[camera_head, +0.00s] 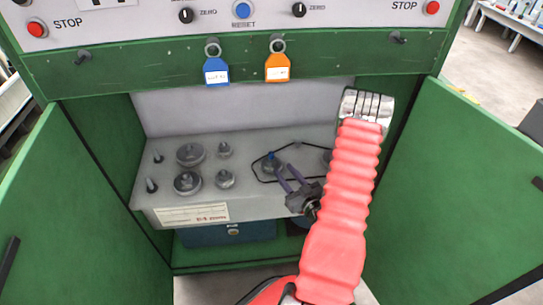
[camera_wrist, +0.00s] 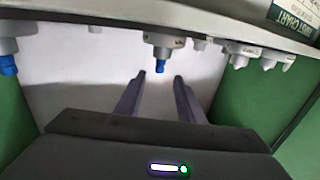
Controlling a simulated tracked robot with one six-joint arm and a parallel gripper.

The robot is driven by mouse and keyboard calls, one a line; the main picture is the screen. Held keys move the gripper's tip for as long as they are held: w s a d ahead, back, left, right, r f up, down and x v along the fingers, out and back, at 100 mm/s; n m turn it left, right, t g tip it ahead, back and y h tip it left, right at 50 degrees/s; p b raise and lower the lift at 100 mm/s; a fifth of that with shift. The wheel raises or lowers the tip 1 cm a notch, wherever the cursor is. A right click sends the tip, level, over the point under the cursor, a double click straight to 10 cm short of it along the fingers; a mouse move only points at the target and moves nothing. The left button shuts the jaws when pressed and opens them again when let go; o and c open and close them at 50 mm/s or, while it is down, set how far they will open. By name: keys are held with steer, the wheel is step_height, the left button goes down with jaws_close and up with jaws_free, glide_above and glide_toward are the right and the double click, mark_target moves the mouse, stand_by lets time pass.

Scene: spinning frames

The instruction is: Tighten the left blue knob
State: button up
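The left blue knob (camera_head: 270,157) sits on a grey fitting on the shelf inside the cabinet, within a dark outline. In the wrist view, which looks upside down, a blue knob (camera_wrist: 160,67) points towards my gripper (camera_wrist: 160,77). Its tip lies between the two fingertips in the picture, with gaps on both sides. Another blue knob (camera_wrist: 8,66) shows at the left edge of that view. In the head view my gripper (camera_head: 285,168) is just right of and nearer than the left blue knob. The fingers are apart and hold nothing. My red arm hides the shelf's right part.
Grey wheels and small parts (camera_head: 188,155) stand on the left of the shelf (camera_head: 250,190). The green doors (camera_head: 455,190) are open at both sides. A blue box (camera_head: 228,234) lies below. Blue and orange tags (camera_head: 216,70) hang from the panel above.

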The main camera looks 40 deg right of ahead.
mark_target(273, 157)
steer(key=x, duration=1)
steer(key=shift+w, duration=0.2)
jaws_close()
